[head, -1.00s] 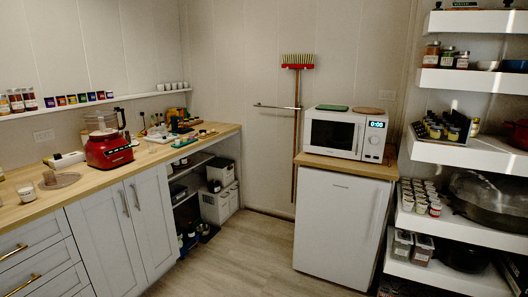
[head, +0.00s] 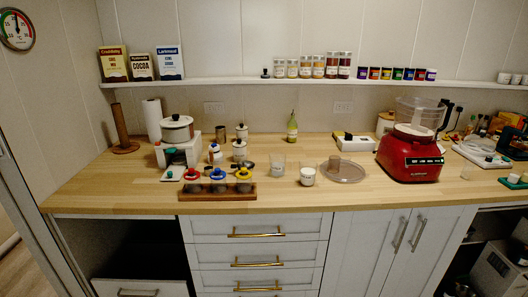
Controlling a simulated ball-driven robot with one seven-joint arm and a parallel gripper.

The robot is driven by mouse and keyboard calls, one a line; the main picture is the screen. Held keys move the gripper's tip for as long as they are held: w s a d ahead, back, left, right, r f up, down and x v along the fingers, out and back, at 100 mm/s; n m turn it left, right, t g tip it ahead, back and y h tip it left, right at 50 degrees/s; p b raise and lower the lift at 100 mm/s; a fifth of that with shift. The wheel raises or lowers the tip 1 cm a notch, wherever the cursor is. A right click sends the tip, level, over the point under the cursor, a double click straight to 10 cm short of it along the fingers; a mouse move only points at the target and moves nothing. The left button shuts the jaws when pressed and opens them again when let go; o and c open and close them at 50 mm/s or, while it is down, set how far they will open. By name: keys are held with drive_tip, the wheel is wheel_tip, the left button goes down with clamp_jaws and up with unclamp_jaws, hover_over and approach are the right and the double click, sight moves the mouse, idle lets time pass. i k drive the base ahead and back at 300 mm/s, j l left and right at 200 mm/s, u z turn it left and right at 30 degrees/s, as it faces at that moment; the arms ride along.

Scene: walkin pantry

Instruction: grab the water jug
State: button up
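I cannot pick out anything that is clearly a water jug in the head view. A clear, see-through container (head: 418,112) sits on top of a red appliance (head: 408,158) at the right of the wooden counter; it looks like part of that appliance. A small clear glass (head: 278,167) stands near the middle of the counter, beside a white cup or candle (head: 307,177). My gripper is not in view.
The wooden counter (head: 120,190) runs across the view above drawers (head: 250,252) and cupboard doors (head: 365,255). A white pot (head: 177,128), paper roll (head: 153,118) and green bottle (head: 292,126) stand toward the back. A shelf (head: 220,83) holds boxes and jars.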

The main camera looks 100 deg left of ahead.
sight(277, 160)
drive_tip(key=u, duration=2.5)
drive_tip(key=i+l, duration=0.15)
drive_tip(key=l, duration=0.2)
